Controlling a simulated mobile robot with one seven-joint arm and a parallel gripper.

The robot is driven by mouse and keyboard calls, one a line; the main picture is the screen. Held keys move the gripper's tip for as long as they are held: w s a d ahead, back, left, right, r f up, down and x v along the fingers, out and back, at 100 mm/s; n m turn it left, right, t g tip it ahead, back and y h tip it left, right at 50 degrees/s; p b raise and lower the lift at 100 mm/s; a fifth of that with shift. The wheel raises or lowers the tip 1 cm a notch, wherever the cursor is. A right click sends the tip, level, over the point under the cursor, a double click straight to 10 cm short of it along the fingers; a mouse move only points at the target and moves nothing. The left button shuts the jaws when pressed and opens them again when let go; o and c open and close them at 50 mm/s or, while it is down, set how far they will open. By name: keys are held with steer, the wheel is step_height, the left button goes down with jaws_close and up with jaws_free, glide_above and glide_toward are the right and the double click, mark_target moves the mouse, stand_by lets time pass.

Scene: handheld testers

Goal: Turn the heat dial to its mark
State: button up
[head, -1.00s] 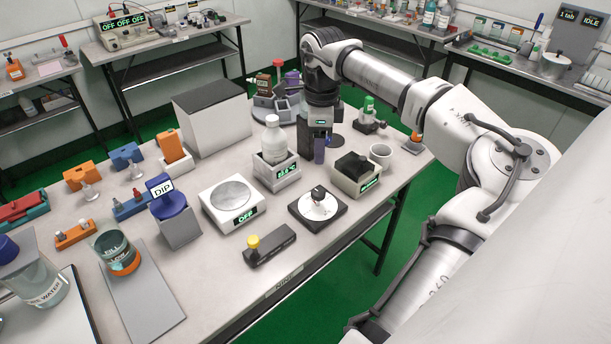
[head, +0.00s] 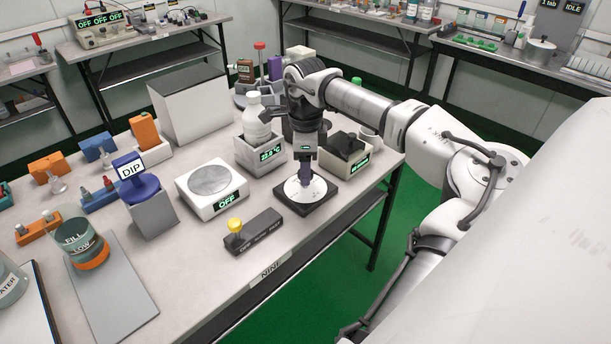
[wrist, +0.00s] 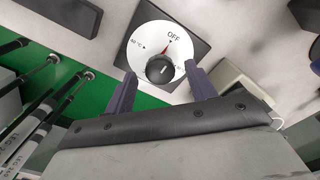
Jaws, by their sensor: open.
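The heat dial (head: 302,197) is a white round face on a black square base near the table's front edge. In the wrist view its face (wrist: 150,40) reads OFF at the top, with a temperature mark at the left and another, partly hidden, at the right. A black knob (wrist: 160,69) sits on it, and a red pointer is near OFF. My gripper (wrist: 163,88) is open, its two dark purple fingers on either side below the knob in that view. In the head view my gripper (head: 305,182) is above the dial and hides the knob.
A white hot plate (head: 210,188) reading OFF is left of the dial. A grey box with a white bottle (head: 256,125) stands behind it. A box with a black top (head: 346,150) is close on the right. A yellow-knobbed block (head: 252,232) is in front left.

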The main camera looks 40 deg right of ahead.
steer(key=shift+f, duration=0.35)
steer(key=c, duration=1)
steer(key=shift+m, duration=0.3)
